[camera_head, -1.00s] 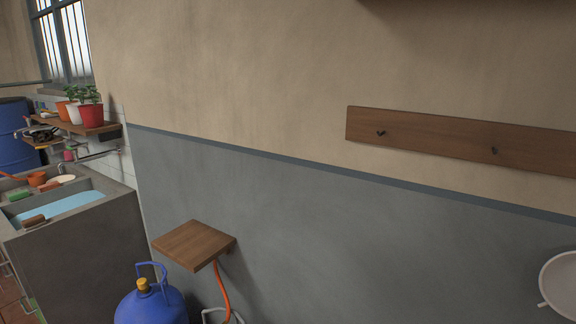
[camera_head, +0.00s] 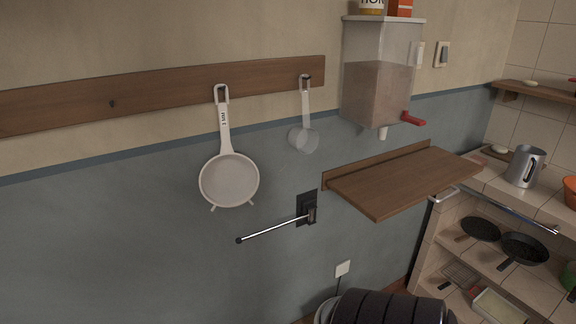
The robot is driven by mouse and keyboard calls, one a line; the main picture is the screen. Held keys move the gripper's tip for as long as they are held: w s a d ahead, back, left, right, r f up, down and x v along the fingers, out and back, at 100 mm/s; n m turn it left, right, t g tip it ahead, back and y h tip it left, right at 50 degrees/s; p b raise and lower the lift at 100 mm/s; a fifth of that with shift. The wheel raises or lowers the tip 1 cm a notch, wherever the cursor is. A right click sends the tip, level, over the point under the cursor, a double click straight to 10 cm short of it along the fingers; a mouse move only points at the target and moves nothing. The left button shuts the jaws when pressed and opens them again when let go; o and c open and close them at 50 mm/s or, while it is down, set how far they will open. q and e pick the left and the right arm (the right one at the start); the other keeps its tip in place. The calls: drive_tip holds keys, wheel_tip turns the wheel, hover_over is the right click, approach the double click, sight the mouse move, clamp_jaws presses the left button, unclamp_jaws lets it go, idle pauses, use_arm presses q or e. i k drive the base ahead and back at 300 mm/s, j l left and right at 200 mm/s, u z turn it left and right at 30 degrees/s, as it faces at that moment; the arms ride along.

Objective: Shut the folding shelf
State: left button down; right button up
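The folding shelf (camera_head: 400,182) is a brown wooden board on the grey lower wall, right of centre in the head view. Its board stands out level from the wall, with a wooden strip along the wall behind it. A dark wall bracket (camera_head: 307,209) with a thin metal rod (camera_head: 272,229) sticking out sits just left of the shelf; whether it joins the shelf I cannot tell. Neither of my grippers is in view.
A dispenser (camera_head: 378,75) with a red tap hangs above the shelf. A strainer (camera_head: 229,178) and a measuring cup (camera_head: 304,138) hang from a wooden rail to the left. A tiled counter (camera_head: 480,190) with a metal jug (camera_head: 525,167) stands close on the right. A dark ribbed object (camera_head: 390,308) is below.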

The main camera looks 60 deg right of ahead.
sight(380, 192)
drive_tip(key=z, duration=3.05)
